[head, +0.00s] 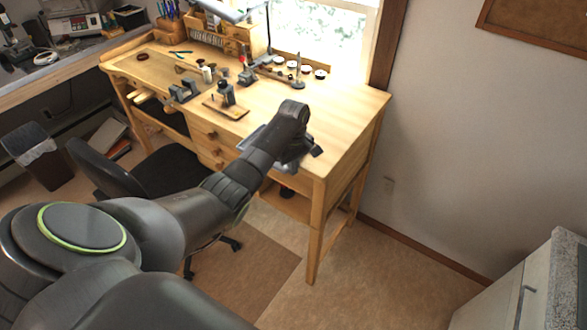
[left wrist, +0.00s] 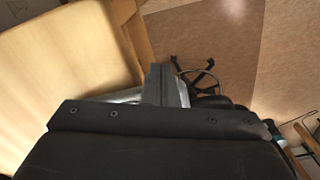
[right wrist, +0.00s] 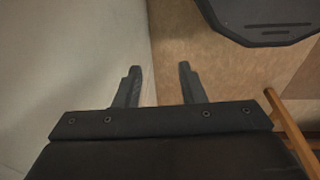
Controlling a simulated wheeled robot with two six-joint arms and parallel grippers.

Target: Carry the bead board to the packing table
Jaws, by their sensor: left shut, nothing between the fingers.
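I cannot make out the bead board for certain in any view, and nothing is clearly the packing table. My left arm reaches out to the front edge of a wooden workbench (head: 340,105). My left gripper (left wrist: 160,72) is shut, with its fingers together and nothing between them, at the bench's edge. A grey, silvery piece (left wrist: 128,96) shows behind the left fingers, mostly hidden; I cannot tell what it is. My right gripper (right wrist: 155,75) is open and empty, above the floor beside a pale wall.
Tools and a small wooden block (head: 226,108) stand on the bench. A black chair (head: 165,170) is in front of it. A bin (head: 37,153) stands at left. A stone-topped cabinet (head: 540,285) is at lower right. Floor (head: 385,280) between bench and cabinet is clear.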

